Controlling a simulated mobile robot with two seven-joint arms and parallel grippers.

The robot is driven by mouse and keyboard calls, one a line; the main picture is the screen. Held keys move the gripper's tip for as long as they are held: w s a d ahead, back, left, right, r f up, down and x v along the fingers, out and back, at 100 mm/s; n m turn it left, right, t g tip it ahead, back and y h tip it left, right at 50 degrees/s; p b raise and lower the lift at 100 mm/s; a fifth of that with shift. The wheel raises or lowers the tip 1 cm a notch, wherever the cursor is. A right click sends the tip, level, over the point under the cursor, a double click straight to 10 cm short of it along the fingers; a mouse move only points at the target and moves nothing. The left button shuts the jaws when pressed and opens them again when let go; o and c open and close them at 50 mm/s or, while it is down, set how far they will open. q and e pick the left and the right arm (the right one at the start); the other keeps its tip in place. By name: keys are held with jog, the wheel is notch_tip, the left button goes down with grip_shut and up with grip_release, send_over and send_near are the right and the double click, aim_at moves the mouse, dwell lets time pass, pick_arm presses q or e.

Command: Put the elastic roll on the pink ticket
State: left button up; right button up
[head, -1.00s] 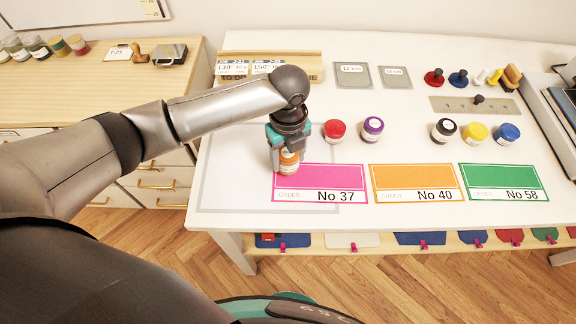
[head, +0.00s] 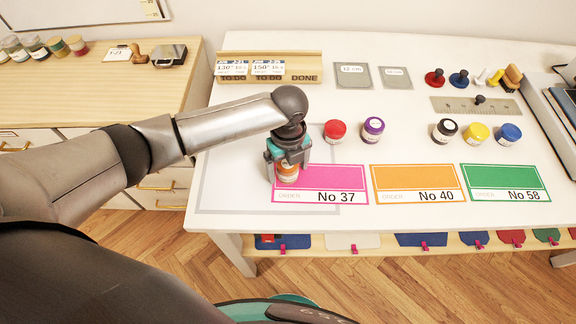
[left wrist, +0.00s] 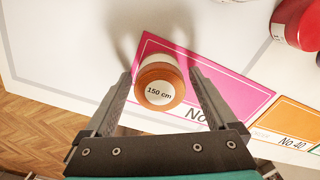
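The elastic roll (left wrist: 160,90), an orange roll with a white "150 cm" label on top, stands upright on the left part of the pink ticket (head: 335,178), marked No 37. In the head view the roll (head: 286,173) is partly covered by my left gripper (head: 287,172). In the left wrist view my left gripper (left wrist: 162,88) has its fingers on both sides of the roll, with a visible gap at each side. It is open around the roll. The pink ticket also shows in the left wrist view (left wrist: 225,90). My right gripper is not in view.
An orange ticket (head: 415,180) and a green ticket (head: 505,178) lie to the right. Red (head: 335,130) and purple (head: 373,128) rolls stand behind the tickets, with black, yellow and blue ones further right. A wooden board (head: 300,68) lies at the back left.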

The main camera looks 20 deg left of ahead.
pick_arm(q)
jog(key=shift+r, duration=0.1)
notch_tip(320, 180, up, 12)
jog(key=p, duration=0.1)
dwell(0.5)
